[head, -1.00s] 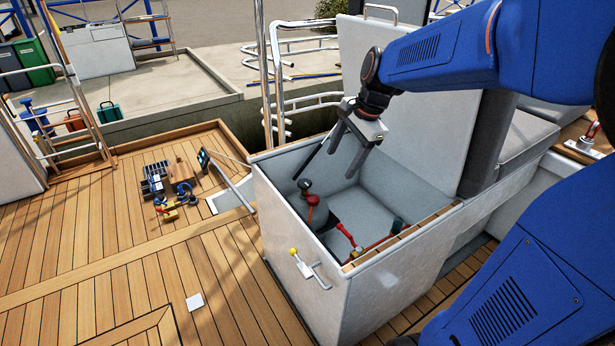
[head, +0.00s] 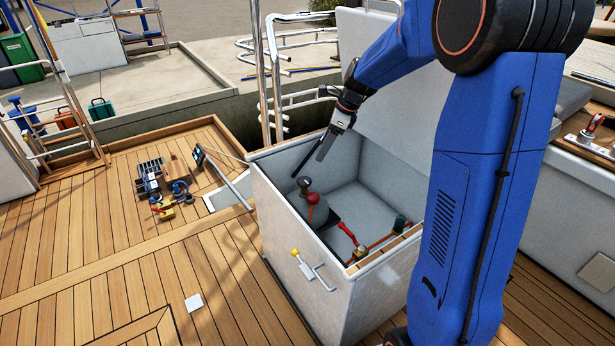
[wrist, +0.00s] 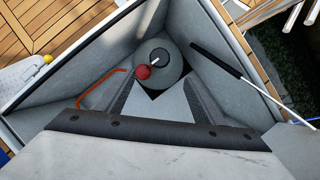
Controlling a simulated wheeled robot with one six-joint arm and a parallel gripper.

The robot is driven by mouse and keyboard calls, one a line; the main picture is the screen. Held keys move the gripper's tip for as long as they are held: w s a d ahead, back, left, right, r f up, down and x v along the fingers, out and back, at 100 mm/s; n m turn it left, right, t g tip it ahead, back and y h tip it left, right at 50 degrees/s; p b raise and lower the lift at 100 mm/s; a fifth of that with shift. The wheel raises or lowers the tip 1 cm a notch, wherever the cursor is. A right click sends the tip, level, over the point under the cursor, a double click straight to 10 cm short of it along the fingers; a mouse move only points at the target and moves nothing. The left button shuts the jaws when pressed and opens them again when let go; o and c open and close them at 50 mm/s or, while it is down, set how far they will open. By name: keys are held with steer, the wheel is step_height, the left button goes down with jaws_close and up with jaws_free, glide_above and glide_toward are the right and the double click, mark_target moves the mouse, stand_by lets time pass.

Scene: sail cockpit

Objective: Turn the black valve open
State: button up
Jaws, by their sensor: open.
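A dark, round-topped fitting (head: 304,184), which looks like the black valve, stands inside the open grey locker (head: 310,262), near its left wall. A red ball knob (head: 312,198) sits right beside it. In the wrist view the fitting has a black top (wrist: 161,52) on a grey round base, with a pale stem running toward the red knob (wrist: 143,71). My gripper (head: 323,156) is above the locker's left rear part, pointing down, open and empty. It is apart from the fitting. In the wrist view its fingers (wrist: 157,84) are spread either side of the view's middle.
Red handles (head: 348,233) and a dark-capped part (head: 401,222) lie along the locker's right side. A black strut (wrist: 215,60) crosses near the fitting. A yellow-knobbed lever (head: 296,253) is on the outer front wall. Steel rails (head: 272,85) rise behind. The locker floor's middle is clear.

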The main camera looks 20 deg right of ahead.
mark_target(305, 180)
steer(key=x, duration=1.4)
steer(key=shift+w+a+f, duration=0.1)
steer(key=shift+f, duration=0.3)
steer(key=c, duration=1)
